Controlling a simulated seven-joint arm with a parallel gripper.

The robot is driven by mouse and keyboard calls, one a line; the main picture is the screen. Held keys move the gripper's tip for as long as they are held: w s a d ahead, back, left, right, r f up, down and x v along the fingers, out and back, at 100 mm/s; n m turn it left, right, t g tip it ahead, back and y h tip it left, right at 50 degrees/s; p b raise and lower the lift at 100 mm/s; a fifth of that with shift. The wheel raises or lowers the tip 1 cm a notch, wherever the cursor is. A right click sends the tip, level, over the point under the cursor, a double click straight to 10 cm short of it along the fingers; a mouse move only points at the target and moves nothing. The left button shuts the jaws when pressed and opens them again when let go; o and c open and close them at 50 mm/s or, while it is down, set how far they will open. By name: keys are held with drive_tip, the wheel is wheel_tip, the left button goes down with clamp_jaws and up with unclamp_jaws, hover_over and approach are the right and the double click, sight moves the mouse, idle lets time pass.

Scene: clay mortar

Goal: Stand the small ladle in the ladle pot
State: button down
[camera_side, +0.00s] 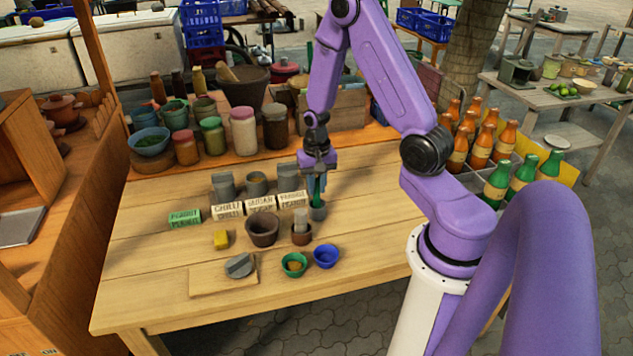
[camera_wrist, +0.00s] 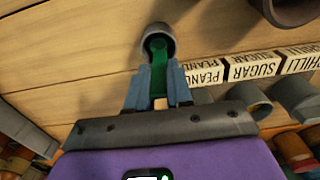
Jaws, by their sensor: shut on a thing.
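The small ladle (camera_side: 317,187) is green and hangs upright below my gripper (camera_side: 318,170), which is shut on it. In the wrist view the ladle (camera_wrist: 158,70) runs between the blue-grey fingers of my gripper (camera_wrist: 158,92). In the wrist view the ladle's far end overlaps the round mouth of the ladle pot (camera_wrist: 171,34). The lower end appears at or inside the mouth; how deep it sits is hidden. The fingers are above the rim.
Labelled blocks (camera_side: 228,209) and grey tins (camera_side: 257,184) stand left of the pot. Green (camera_side: 294,264) and blue (camera_side: 326,256) bowls are nearer. The table right of the pot is clear.

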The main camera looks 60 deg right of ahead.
drive_tip(key=c, duration=0.9)
unclamp_jaws()
drive_tip(key=shift+c, duration=0.2)
wheel_tip(320, 180, up, 17)
drive_tip(key=shift+r, duration=0.2)
drive_tip(key=shift+a, duration=0.15)
